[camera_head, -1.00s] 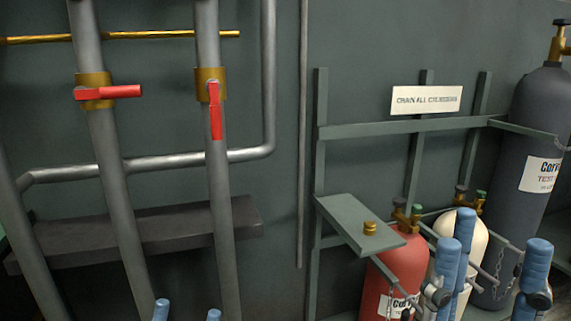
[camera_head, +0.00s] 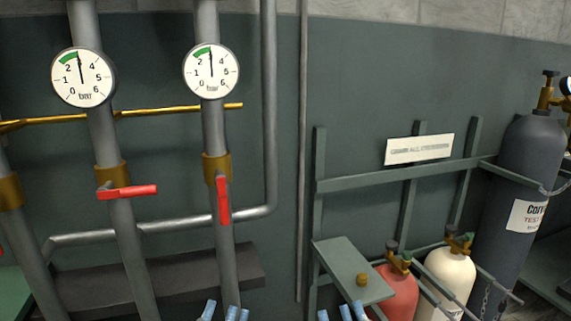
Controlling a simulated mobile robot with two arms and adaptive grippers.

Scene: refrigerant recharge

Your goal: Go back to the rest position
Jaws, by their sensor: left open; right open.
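The blue fingertips of my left gripper (camera_head: 224,312) show at the bottom edge, in front of the lower end of the second grey pipe (camera_head: 219,262). The blue fingertips of my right gripper (camera_head: 341,313) show at the bottom edge, below the small shelf of the cylinder rack. Both grippers are open, and I see nothing held between the fingers. The rest of both grippers and both arms is below the picture.
Two round gauges (camera_head: 83,78) (camera_head: 211,70) sit on the pipes. Below them, one red valve handle (camera_head: 128,192) lies across its pipe and another (camera_head: 223,200) hangs along its pipe. Red (camera_head: 398,292), cream (camera_head: 449,275) and dark grey (camera_head: 512,180) cylinders stand at the rack (camera_head: 395,178).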

